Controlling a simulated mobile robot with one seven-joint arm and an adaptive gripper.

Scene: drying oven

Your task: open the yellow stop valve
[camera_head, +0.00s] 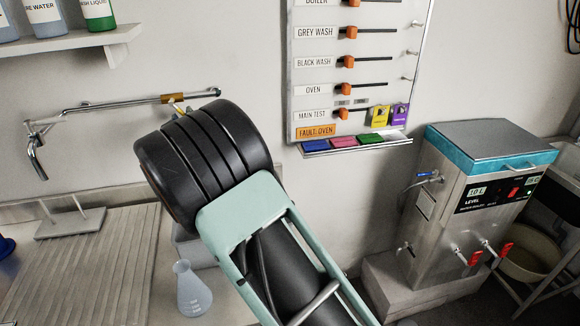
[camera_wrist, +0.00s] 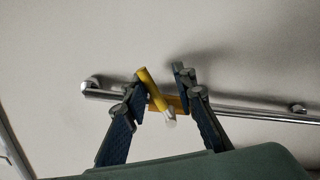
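The yellow stop valve has a yellow lever (camera_wrist: 154,90) tilted across a chrome pipe, with a yellow-orange body (camera_wrist: 181,104) on the pipe in the wrist view. In the head view its orange-brass body (camera_head: 174,98) shows on the wall pipe, just above my dark wrist; the lever is mostly hidden there. My gripper (camera_wrist: 163,84) is open in the wrist view, with a finger on either side of the lever. The left finger is close to the lever; I cannot tell whether it touches. A wider gap lies on the right. In the head view my arm hides the fingers.
The chrome pipe (camera_head: 110,103) runs along the wall to a tap at left. A shelf (camera_head: 70,42) with bottles is above left. A flask (camera_head: 192,288) stands on the counter below. A labelled panel (camera_head: 360,68) and a steel water boiler (camera_head: 470,215) are at right.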

